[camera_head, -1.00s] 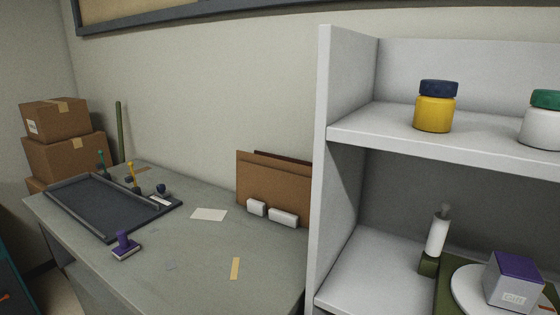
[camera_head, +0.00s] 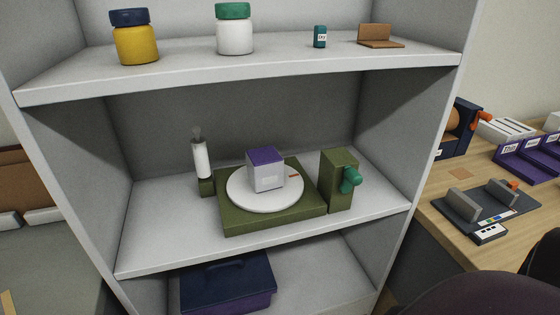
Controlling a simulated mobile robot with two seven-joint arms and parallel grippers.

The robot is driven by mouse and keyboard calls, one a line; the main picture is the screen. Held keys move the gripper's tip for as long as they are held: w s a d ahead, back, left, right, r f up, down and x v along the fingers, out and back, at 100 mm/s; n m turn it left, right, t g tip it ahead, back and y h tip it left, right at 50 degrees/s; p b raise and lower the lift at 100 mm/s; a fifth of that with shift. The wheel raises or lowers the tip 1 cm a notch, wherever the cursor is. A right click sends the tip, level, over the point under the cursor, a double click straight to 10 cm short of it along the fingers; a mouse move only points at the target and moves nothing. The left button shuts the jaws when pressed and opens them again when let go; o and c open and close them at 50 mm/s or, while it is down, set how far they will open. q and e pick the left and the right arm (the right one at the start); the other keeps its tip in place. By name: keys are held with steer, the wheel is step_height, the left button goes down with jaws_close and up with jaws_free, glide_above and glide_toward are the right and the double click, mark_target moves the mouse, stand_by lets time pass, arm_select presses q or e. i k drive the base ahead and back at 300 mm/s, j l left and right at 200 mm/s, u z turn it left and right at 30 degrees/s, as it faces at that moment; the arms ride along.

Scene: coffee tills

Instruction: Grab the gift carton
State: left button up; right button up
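The gift carton (camera_head: 267,175) is a small grey box with a purple top. It sits on a round white plate (camera_head: 240,195) on an olive green base (camera_head: 275,220), on the middle shelf. Neither of my grippers is in view.
A white cylinder on a green foot (camera_head: 201,160) stands left of the base. A green block with a teal knob (camera_head: 338,180) stands at its right. The upper shelf (camera_head: 250,66) holds jars; a dark blue box (camera_head: 228,284) sits below. A wooden desk (camera_head: 455,220) is at right.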

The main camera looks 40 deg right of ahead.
mark_target(265, 166)
steer(key=z, duration=1.05)
